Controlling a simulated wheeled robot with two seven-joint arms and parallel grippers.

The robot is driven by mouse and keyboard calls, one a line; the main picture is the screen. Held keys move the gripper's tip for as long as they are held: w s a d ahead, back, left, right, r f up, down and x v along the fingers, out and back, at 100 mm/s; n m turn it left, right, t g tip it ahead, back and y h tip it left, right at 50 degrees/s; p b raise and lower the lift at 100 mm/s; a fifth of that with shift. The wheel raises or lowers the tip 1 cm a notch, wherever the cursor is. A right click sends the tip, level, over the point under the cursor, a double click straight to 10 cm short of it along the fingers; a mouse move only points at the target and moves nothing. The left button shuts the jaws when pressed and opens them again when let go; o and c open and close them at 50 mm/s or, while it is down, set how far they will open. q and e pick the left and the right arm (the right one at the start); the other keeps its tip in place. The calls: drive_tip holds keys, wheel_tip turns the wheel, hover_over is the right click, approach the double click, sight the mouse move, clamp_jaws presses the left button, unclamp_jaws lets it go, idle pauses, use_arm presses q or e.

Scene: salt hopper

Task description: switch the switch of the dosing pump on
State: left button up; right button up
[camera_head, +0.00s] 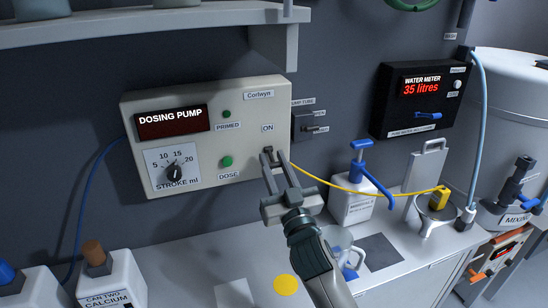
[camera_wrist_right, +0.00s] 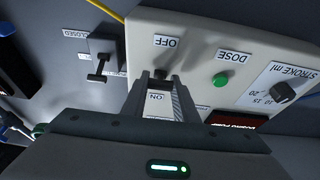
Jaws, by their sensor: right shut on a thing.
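The dosing pump (camera_head: 245,100) is a cream box on the wall with a dark red display, a stroke dial and two green buttons. Its small dark switch (camera_head: 267,150) sits below the ON label. My right gripper (camera_head: 276,160) is at the switch, its fingers around it. In the right wrist view, the switch (camera_wrist_right: 163,76) shows between the fingertips (camera_wrist_right: 162,84), with the OFF label on one side and the ON label on the other. The right gripper is shut on the switch. I cannot tell which way the lever points. My left gripper is not in view.
A grey tube valve (camera_head: 308,124) is on the wall right of the pump. A yellow tube (camera_head: 335,187) runs right from behind my gripper. A white bottle with a blue pump top (camera_head: 352,200) and a black water meter (camera_head: 421,100) are farther right. A shelf (camera_head: 150,22) is above.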

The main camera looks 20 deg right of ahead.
drive_tip(key=shift+s+r+g+p, duration=0.1)
drive_tip(key=shift+r+g+p, duration=0.5)
drive_tip(key=shift+p, duration=1.45)
drive_tip(key=shift+s+r+g+p, duration=0.1)
drive_tip(key=shift+r+g+p, duration=0.15)
drive_tip(key=shift+g+p, duration=1.2)
drive_tip(key=shift+w+r+p, duration=0.1)
drive_tip(key=shift+r+p, duration=0.1)
drive_tip(key=shift+p, duration=1)
drive_tip(key=shift+r+g, duration=0.2)
drive_tip(key=shift+g, duration=0.35)
drive_tip(key=shift+w+r+g, duration=0.15)
drive_tip(key=shift+r+g, duration=0.2)
drive_tip(key=shift+g, duration=0.65)
drive_tip(key=shift+w+r+g, duration=0.15)
drive_tip(key=shift+r+g, duration=0.15)
drive_tip(key=shift+g, duration=0.7)
drive_tip(key=o, duration=1.1)
drive_tip(key=shift+c, duration=0.2)
